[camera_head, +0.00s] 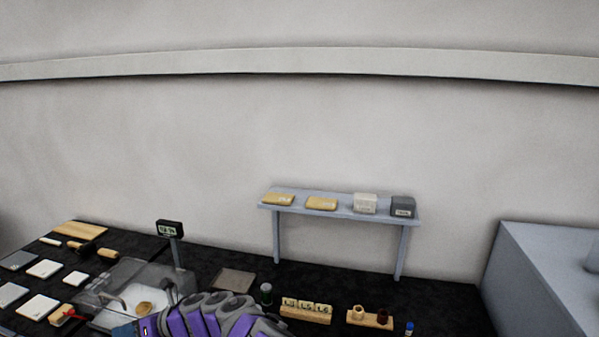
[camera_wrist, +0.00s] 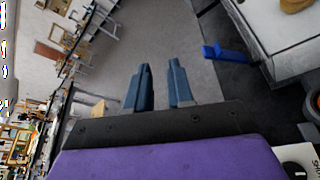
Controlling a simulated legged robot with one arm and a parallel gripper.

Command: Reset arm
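My gripper (camera_wrist: 160,68) shows in the wrist view with its two blue-grey fingers apart. Nothing is between them, only grey floor behind. The wrist view is tilted, with the room lying on its side. In the head view my purple and grey arm (camera_head: 215,318) shows at the bottom edge, and the fingers cannot be made out there. A small golden piece (camera_head: 145,307) lies in a clear-walled scale (camera_head: 128,284), just left of my arm.
The black bench holds several white tiles (camera_head: 44,269) at left, a scale display (camera_head: 170,228), a flat grey plate (camera_head: 233,280), a lettered block rack (camera_head: 306,310) and a wooden holder (camera_head: 370,318). A raised shelf (camera_head: 340,211) stands behind, and a grey box (camera_head: 535,285) at right.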

